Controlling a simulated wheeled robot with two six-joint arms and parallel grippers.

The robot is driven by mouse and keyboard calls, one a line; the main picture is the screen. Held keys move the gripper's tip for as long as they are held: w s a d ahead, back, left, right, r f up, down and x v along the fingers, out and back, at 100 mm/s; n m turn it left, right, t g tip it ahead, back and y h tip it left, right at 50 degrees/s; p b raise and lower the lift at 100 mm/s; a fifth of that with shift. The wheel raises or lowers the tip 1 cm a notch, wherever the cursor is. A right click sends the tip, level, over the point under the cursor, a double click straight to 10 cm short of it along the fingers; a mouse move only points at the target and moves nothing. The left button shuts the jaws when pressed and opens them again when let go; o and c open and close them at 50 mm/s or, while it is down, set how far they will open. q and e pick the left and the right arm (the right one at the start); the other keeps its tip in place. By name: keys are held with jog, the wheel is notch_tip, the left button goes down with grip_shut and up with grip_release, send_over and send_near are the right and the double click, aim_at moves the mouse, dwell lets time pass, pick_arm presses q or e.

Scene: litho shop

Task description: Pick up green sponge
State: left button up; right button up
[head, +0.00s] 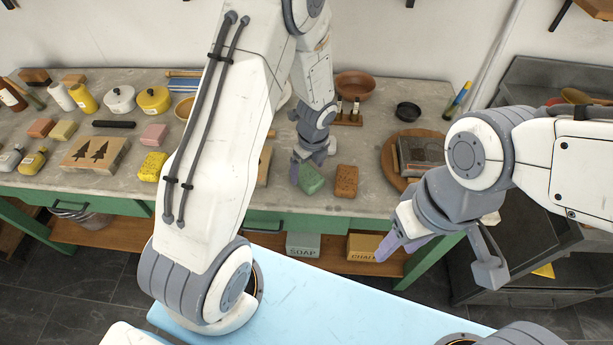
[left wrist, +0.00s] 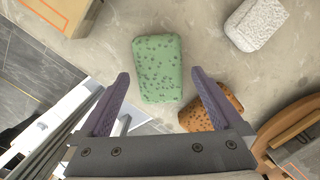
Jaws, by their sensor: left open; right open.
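The green sponge (head: 311,180) lies on the grey worktop near its front edge, partly hidden by my left gripper in the head view. In the left wrist view the green sponge (left wrist: 157,68) is speckled and lies between and just beyond the fingertips. My left gripper (left wrist: 160,78) is open and empty, with one finger on each side of the sponge's near end; I cannot tell whether they touch it. My right gripper (head: 437,262) is open and empty, in front of the worktop at the right, away from the sponge.
An orange-brown sponge (head: 346,181) lies just right of the green one, close to my left gripper's right finger. A white speckled block (left wrist: 255,24) lies beyond. A wooden round board (head: 388,160) is farther right. A yellow sponge (head: 152,166) lies to the left.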

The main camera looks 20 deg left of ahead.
pick_arm(q)
jog(key=f, duration=0.2)
jog(key=shift+a+f, duration=0.2)
jog(key=shift+f, duration=0.2)
jog(key=c, duration=1.4)
jog(key=shift+w+r, duration=0.1)
jog(key=shift+r, duration=0.45)
jog(key=r, duration=0.2)
jog(key=d+r, duration=0.1)
jog(key=shift+w+r, duration=0.2)
jog(key=shift+r, duration=0.15)
jog(key=w+d+r, duration=0.1)
jog(key=d+r, duration=0.1)
jog(key=d, duration=0.1)
jog(key=w+d+r+b, duration=0.1)
jog(key=d+r, duration=0.1)
jog(key=d, duration=0.1)
jog(key=w+d+r, duration=0.1)
jog(key=d+r, duration=0.1)
jog(key=d, duration=0.2)
jog(key=shift+w+r, duration=0.15)
jog(key=shift+w, duration=0.2)
jog(key=o, duration=0.7)
jog(key=c, duration=0.4)
